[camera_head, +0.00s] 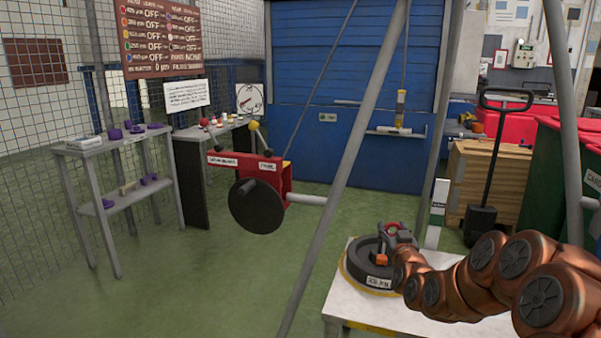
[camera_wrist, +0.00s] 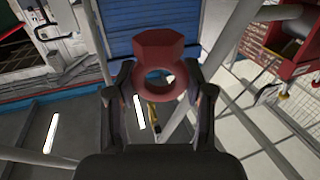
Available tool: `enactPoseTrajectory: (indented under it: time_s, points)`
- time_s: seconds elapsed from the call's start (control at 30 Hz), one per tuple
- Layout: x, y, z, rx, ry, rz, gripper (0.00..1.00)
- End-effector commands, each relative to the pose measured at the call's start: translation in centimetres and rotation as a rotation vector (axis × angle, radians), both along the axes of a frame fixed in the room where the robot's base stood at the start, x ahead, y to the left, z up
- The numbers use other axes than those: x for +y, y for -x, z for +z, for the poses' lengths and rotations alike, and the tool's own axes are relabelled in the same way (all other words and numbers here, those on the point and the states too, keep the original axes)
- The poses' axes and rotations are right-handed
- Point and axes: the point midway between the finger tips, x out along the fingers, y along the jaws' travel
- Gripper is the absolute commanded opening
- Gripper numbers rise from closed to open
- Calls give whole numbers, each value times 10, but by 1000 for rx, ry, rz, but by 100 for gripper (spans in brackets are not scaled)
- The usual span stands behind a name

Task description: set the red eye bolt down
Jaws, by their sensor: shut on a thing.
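The red eye bolt (camera_head: 392,227) is held at the end of my arm, over or just behind the dark round weight (camera_head: 358,266) on the white table. It fills the middle of the wrist view (camera_wrist: 158,45), with its ring between my fingers and a wide faceted red part pointing up in the picture. My gripper (camera_head: 390,241) is shut on it; both dark fingers flank the ring in the wrist view (camera_wrist: 161,92). I cannot tell whether the eye bolt touches the weight.
The white table (camera_head: 425,328) has bare room at its front. A red hoist-like unit with a black disc (camera_head: 257,206) hangs left of a slanted grey pole (camera_head: 349,165). A grey shelf (camera_head: 126,197) stands at the left, and a pallet jack (camera_head: 480,220) stands behind the table.

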Motion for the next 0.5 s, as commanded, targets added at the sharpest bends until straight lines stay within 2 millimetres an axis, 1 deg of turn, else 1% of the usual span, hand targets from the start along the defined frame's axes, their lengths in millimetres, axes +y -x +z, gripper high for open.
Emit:
enactPoseTrajectory:
  time_s: [0.03,0.1,0.33,0.4,0.5]
  points:
    - [15,-2,8,-4,1,11,12]
    - [30,-4,14,-5,1,20,12]
    - [77,-7,32,-3,1,48,12]
    - [74,-7,46,-1,1,44,12]
    - [73,-7,59,-1,1,43,12]
